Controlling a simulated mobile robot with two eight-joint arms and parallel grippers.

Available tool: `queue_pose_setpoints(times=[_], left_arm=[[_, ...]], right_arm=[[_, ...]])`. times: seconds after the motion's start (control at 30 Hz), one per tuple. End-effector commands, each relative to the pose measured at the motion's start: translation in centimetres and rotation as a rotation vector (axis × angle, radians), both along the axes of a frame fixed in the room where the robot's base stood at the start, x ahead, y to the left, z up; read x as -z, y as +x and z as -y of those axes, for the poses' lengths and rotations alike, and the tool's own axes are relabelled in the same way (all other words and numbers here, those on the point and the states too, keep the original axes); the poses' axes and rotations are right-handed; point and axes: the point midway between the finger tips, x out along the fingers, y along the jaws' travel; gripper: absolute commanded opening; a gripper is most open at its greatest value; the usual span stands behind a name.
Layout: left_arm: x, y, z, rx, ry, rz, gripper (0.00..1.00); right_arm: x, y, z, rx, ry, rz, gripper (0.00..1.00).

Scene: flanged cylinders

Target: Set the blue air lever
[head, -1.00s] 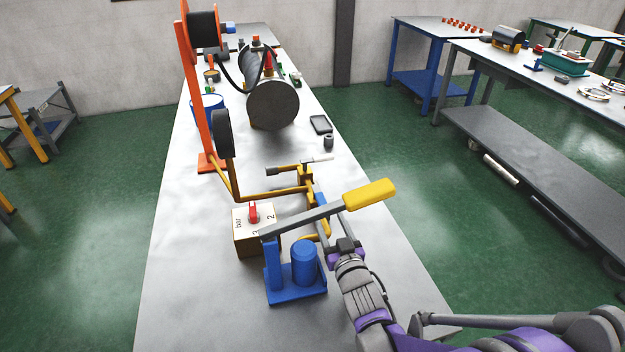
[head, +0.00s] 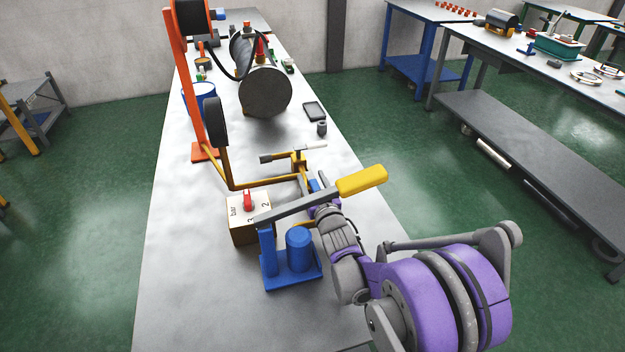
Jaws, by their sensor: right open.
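A small blue lever (head: 314,185) sits on the yellow pipework (head: 270,184) in the middle of the bench, just behind the grey bar of the hand pump. My right gripper (head: 314,182) reaches in from the lower right, past the pump. Its grey fingers are open and appear on either side of the blue lever; whether they touch it I cannot tell. The pump's grey bar and my wrist hide part of the gripper and of the lever's lower end. My left gripper is not in view.
The blue hand pump (head: 292,265) with its yellow grip (head: 361,180) stands close to my right arm. A box with a red knob (head: 248,201) is left of it. A grey cylinder (head: 266,92) lies farther back. The bench's near left is clear.

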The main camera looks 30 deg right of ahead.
Motion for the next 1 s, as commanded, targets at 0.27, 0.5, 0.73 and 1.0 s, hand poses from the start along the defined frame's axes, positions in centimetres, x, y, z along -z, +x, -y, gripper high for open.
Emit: queue_pose_setpoints(times=[0.27,0.5,0.73,1.0], left_arm=[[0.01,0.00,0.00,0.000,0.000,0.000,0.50],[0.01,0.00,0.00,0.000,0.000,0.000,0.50],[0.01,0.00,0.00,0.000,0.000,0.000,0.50],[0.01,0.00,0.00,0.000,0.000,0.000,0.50]], right_arm=[[0.00,-0.02,0.00,0.000,0.000,0.000,0.46],[0.00,-0.03,-0.01,0.000,0.000,0.000,0.02],[0.00,-0.03,-0.02,0.000,0.000,0.000,0.00],[0.00,-0.03,-0.03,0.000,0.000,0.000,0.00]])
